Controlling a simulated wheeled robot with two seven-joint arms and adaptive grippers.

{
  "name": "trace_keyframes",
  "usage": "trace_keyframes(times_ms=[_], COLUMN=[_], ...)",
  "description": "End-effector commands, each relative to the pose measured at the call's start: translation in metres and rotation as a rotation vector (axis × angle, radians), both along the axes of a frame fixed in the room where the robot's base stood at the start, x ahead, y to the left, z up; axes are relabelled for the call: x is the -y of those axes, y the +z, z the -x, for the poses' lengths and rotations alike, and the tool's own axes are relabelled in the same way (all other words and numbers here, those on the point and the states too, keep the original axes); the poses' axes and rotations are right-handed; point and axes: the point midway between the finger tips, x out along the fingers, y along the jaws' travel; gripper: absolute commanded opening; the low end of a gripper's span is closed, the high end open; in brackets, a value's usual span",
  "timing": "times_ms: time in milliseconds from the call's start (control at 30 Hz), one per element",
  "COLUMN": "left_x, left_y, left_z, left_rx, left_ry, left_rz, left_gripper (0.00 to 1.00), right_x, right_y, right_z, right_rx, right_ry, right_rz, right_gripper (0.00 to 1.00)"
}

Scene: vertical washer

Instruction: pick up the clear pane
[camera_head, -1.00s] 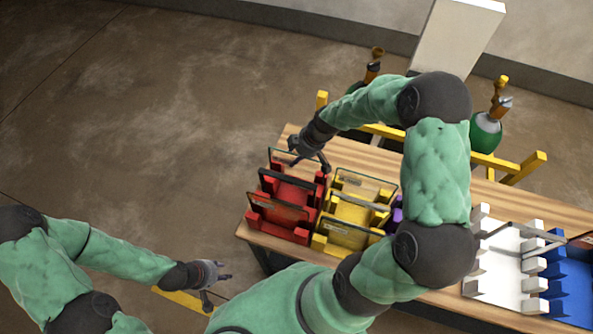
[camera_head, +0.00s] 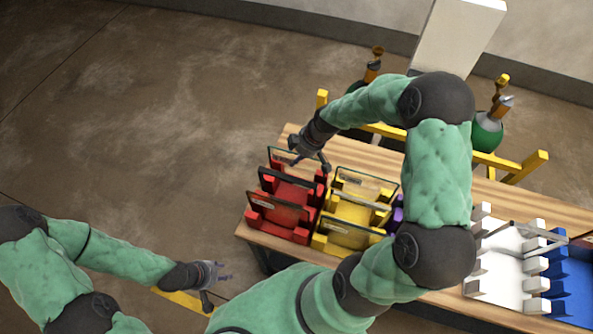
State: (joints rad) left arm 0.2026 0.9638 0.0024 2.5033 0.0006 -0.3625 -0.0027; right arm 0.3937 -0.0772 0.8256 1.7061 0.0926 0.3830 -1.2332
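Clear panes with dark edges stand in slotted racks on the wooden table. The red rack (camera_head: 291,190) at the left end holds several panes, among them a front pane (camera_head: 274,211) and a back pane (camera_head: 281,156). The yellow rack (camera_head: 345,233) beside it also holds panes, one of them at its back (camera_head: 366,184). My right gripper (camera_head: 309,166) is over the back of the red rack, close to the back pane; its fingers look apart, and I cannot tell if they touch the pane. My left gripper (camera_head: 219,287) is open and empty, low at the left, away from the racks.
A white rack (camera_head: 503,268) and a blue rack (camera_head: 571,285) stand at the right of the wooden table (camera_head: 290,257). A purple rack (camera_head: 396,217) is mostly hidden by my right arm. Yellow rails (camera_head: 485,160) and a green bottle (camera_head: 487,132) are behind. Floor at left is clear.

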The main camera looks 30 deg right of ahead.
Motion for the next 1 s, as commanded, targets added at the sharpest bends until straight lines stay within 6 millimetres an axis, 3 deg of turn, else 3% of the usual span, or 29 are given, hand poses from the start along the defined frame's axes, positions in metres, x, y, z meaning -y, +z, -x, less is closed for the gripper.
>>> trace_keyframes(times_ms=[400, 567, 1000], left_x=[0.0, 0.0, 0.0], left_y=[-0.002, -0.002, -0.0008], left_z=[0.0, 0.0, 0.0], left_rx=[0.0, 0.0, 0.0], left_ry=[0.0, 0.0, 0.0], left_rz=[0.0, 0.0, 0.0], left_gripper=[0.4, 0.4, 0.4], right_x=[0.0, 0.0, 0.0005], right_y=[-0.0009, -0.0009, 0.0008], right_z=[0.0, 0.0, -0.001], right_rx=[0.0, 0.0, 0.003], right_ry=[0.0, 0.0, -0.001], right_rz=[0.0, 0.0, 0.001], right_gripper=[0.4, 0.0, 0.0])
